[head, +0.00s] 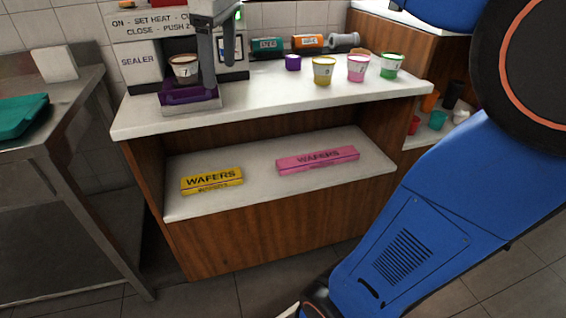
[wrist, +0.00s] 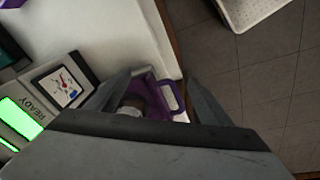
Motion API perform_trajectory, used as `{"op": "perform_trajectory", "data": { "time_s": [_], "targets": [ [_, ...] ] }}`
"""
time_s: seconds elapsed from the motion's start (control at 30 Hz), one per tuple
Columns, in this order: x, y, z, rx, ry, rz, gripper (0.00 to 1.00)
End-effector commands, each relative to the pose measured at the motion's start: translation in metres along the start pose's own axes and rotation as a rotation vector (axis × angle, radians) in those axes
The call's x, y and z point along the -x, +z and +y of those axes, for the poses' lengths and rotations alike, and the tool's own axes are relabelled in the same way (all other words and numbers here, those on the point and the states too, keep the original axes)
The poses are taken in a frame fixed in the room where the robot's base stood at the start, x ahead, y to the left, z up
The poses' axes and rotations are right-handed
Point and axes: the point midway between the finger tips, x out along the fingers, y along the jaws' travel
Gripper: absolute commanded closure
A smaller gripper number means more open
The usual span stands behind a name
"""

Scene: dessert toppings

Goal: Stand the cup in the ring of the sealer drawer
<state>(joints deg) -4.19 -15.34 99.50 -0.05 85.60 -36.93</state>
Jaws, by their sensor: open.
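A cup marked 7 (head: 184,68), white with a brown rim, stands upright at the purple drawer (head: 190,93) of the sealer (head: 138,62). Whether its base is fully down in the ring is hard to see. My gripper (head: 220,72) is open and empty, pointing down just right of the cup and in front of the sealer. In the wrist view the open fingers (wrist: 157,75) frame the purple drawer (wrist: 165,92). A small pale part of what looks like the cup (wrist: 130,111) shows there; the rest is hidden by my gripper.
Yellow (head: 323,72), pink (head: 357,68) and green (head: 391,66) cups stand on the counter (head: 270,100) to the right, with a small purple block (head: 293,62). Wafer boxes (head: 212,180) lie on the shelf below. The sealer's green screen (wrist: 18,122) reads READY.

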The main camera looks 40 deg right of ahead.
Motion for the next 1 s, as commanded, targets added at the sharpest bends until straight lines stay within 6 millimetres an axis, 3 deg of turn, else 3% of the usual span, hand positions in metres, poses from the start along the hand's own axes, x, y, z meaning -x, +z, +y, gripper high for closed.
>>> {"op": "perform_trajectory", "data": {
  "time_s": [0.1, 0.27, 0.6, 0.8, 1.0],
  "targets": [
    [-0.026, 0.037, -0.021, -0.115, 0.023, 0.029, 0.26],
    [-0.066, 0.081, -0.049, -0.271, 0.051, 0.075, 0.26],
    [-0.167, 0.169, -0.109, -0.588, 0.089, 0.178, 0.26],
    [-0.203, 0.196, -0.128, -0.690, 0.095, 0.213, 0.26],
    [-0.211, 0.201, -0.132, -0.712, 0.097, 0.222, 0.26]
  ]
}}
